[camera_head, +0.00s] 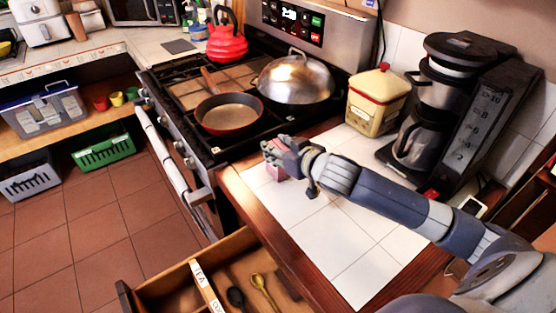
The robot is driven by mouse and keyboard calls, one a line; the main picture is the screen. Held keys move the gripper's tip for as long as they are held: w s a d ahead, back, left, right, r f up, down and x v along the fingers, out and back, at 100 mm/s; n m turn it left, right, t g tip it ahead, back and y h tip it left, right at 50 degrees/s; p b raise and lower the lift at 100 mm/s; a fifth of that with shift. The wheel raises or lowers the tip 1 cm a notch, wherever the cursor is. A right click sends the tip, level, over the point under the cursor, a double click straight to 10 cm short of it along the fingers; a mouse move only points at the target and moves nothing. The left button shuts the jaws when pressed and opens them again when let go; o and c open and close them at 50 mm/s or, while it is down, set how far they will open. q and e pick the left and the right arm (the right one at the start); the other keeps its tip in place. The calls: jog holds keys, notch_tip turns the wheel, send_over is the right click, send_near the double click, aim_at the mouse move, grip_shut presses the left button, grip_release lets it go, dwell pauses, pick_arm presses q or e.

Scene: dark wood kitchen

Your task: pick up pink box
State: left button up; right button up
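A small pink box (276,172) sits on the white tiled counter, near its left corner beside the stove. My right gripper (277,160) is right at the box, and its fingers cover part of it. I cannot tell whether the fingers are closed on the box or only around it. My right arm reaches in from the lower right, low over the counter. My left gripper does not show in the head view.
A stove (225,145) with a red-rimmed pan (229,114) and a domed lid (295,78) stands behind. A cream canister (377,100) and coffee maker (412,140) are at the back right. An open drawer (180,290) with spoons juts out below the counter.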

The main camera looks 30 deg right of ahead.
jog(key=shift+r, duration=0.1)
notch_tip(320, 180, up, 4)
jog(key=shift+f, duration=0.1)
jog(key=s+a+r+p, duration=0.1)
jog(key=s+a+p, duration=0.2)
jog(key=s+a, duration=0.6)
jog(key=shift+s+a+p, duration=0.35)
jog(key=shift+s+a, duration=0.05)
jog(key=shift+s, duration=1.4)
